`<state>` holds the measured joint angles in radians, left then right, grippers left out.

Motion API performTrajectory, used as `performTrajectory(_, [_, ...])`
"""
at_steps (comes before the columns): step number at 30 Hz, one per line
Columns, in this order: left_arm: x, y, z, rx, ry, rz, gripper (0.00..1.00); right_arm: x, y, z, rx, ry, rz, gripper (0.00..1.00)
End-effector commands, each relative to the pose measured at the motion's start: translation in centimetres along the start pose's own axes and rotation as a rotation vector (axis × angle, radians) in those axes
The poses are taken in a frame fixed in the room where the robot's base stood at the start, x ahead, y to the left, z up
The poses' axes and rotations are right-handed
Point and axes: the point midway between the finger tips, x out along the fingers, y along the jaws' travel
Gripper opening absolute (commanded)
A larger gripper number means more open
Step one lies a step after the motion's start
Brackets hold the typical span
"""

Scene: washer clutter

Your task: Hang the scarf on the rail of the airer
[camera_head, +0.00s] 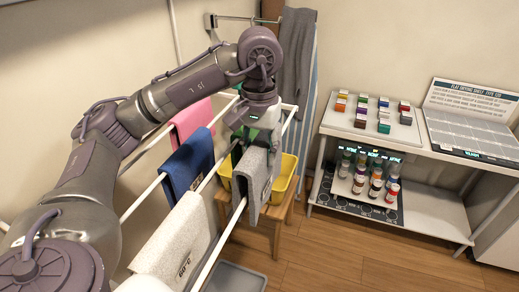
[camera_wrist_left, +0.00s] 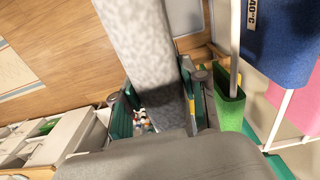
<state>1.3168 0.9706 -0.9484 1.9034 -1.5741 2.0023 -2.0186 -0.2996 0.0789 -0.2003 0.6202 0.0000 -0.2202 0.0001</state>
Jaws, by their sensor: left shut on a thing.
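The scarf appears to be the light grey cloth (camera_head: 254,176) with dark printed marks that hangs under my left gripper (camera_head: 248,142). It crosses the airer's right-hand white rail (camera_head: 232,222); I cannot tell whether the rail bears it. My left gripper is shut on it from above. In the left wrist view the mottled grey cloth (camera_wrist_left: 138,55) runs down between the fingers, and its far end is hidden. My right gripper is out of view.
A pink towel (camera_head: 191,119), a blue towel (camera_head: 188,160) and a white towel (camera_head: 174,243) hang on the airer. A yellow tub (camera_head: 285,178) on a wooden stool stands behind the scarf. A dark grey cloth (camera_head: 296,48) hangs at the back. Shelves with bottles (camera_head: 376,185) stand right.

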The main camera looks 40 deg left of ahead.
Motion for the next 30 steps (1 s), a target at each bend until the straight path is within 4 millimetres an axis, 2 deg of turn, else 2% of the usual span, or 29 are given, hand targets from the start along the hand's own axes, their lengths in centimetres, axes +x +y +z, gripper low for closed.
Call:
performTrajectory(1, [0.8,0.0,0.0,0.000,0.000,0.000,0.08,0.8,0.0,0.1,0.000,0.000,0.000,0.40])
performTrajectory(18, [5.3,0.0,0.0,0.000,0.001,0.000,0.08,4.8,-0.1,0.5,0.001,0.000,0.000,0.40])
performTrajectory(30, [6.8,0.0,0.0,0.000,0.001,0.000,0.08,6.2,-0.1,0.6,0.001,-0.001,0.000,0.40])
